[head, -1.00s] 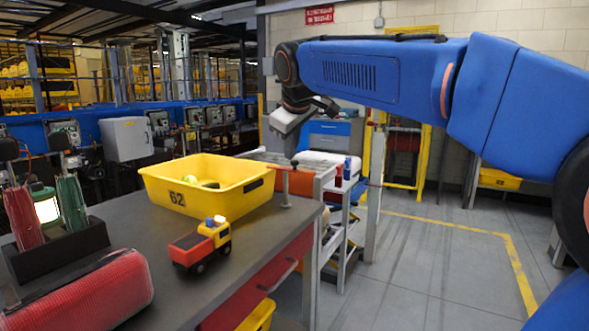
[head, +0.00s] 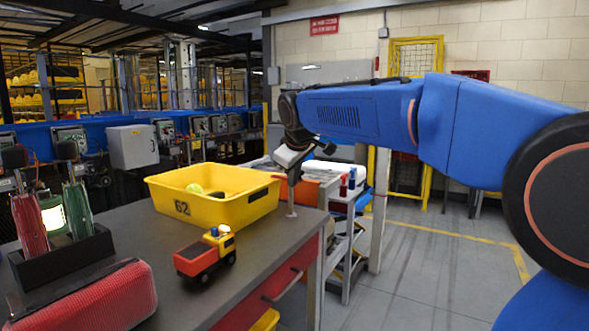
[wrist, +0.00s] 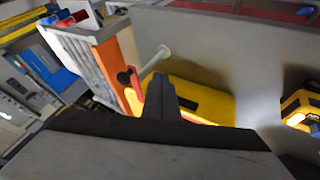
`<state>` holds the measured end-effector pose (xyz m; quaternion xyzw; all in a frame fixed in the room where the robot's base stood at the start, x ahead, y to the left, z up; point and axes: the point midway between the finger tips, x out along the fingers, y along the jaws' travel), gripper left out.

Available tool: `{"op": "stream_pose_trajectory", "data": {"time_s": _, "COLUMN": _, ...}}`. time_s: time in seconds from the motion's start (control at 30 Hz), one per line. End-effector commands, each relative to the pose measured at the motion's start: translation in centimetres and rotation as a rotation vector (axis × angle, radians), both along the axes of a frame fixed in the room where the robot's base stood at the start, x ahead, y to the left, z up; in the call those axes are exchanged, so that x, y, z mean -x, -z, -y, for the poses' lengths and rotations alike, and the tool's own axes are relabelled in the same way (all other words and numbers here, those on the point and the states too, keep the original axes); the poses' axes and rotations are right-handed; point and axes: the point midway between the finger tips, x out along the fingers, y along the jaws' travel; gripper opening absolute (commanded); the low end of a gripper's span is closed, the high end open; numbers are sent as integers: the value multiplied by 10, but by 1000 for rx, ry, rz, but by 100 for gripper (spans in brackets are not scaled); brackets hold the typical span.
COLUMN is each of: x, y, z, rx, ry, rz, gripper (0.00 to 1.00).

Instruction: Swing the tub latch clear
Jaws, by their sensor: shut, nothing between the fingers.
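The yellow tub (head: 225,208), marked 62, stands on the grey bench and holds a green ball (head: 194,188) and a dark item. The latch post (head: 291,205) rises at the tub's right end. My gripper (head: 293,180) is shut and empty, pointing down at the top of the post. Its dark fingers (wrist: 164,88) are close to the bar; I cannot tell whether they touch it. The gripper hides most of the latch in the head view.
A red-and-yellow toy truck (head: 205,257) stands in front of the tub. A red roll (head: 95,297) and a dark holder (head: 62,255) are at the bench's left. A cart (head: 345,200) stands beyond the bench's right edge. Bare bench lies between tub and holder.

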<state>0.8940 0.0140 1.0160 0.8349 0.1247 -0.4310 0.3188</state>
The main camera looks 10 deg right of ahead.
Motion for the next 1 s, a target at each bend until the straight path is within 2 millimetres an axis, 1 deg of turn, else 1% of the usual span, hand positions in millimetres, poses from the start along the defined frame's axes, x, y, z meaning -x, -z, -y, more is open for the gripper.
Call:
{"op": "stream_pose_trajectory", "data": {"time_s": 0.07, "x": -8, "y": 11, "z": 1, "rx": 0, "ry": 0, "rz": -1, "gripper": 0}}
{"op": "stream_pose_trajectory", "data": {"time_s": 0.2, "x": -23, "y": 11, "z": 16, "rx": 0, "ry": 2, "rz": 0, "gripper": 0}}
{"op": "stream_pose_trajectory", "data": {"time_s": 0.4, "x": -34, "y": 11, "z": 27, "rx": 1, "ry": 2, "rz": 0, "gripper": 0}}
{"op": "stream_pose_trajectory", "data": {"time_s": 1.0, "x": -36, "y": 10, "z": 30, "rx": -1, "ry": -13, "rz": 0, "gripper": 0}}
